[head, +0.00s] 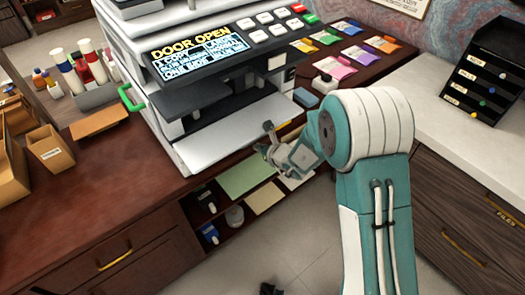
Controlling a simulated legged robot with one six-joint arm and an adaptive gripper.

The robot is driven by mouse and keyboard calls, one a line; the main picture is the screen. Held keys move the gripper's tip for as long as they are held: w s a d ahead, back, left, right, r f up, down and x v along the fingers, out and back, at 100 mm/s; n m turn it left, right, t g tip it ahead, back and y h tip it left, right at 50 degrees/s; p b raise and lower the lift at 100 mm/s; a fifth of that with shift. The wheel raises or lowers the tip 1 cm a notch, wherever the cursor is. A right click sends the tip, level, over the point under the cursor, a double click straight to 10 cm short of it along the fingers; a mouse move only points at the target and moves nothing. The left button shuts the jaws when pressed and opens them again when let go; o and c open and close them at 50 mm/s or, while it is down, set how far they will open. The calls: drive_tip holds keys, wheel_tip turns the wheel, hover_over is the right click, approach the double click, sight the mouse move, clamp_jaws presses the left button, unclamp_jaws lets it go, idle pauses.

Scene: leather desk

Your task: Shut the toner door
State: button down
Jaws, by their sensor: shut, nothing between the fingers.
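The toner door (215,139) is a pale flat panel, folded down at the front of the copier (205,72). It hangs open below a dark recess, and the copier's display (200,54) reads "DOOR OPEN". My gripper (266,136) is at the door's right end, shut and empty. It covers part of the door's right edge. I cannot tell whether it touches the door. A green handle (131,97) sticks out at the copier's left side.
Colored packets (325,37) and a small white bottle (324,84) lie right of the copier. Cardboard boxes (50,148) stand at the left. An open shelf (225,215) with papers sits below the desk edge. The white counter (450,118) at right is mostly clear.

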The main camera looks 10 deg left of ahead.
drive_tip(key=r, duration=0.2)
drive_tip(key=shift+s+d+r, duration=0.2)
drive_tip(key=shift+d+r, duration=0.05)
drive_tip(key=shift+r, duration=0.15)
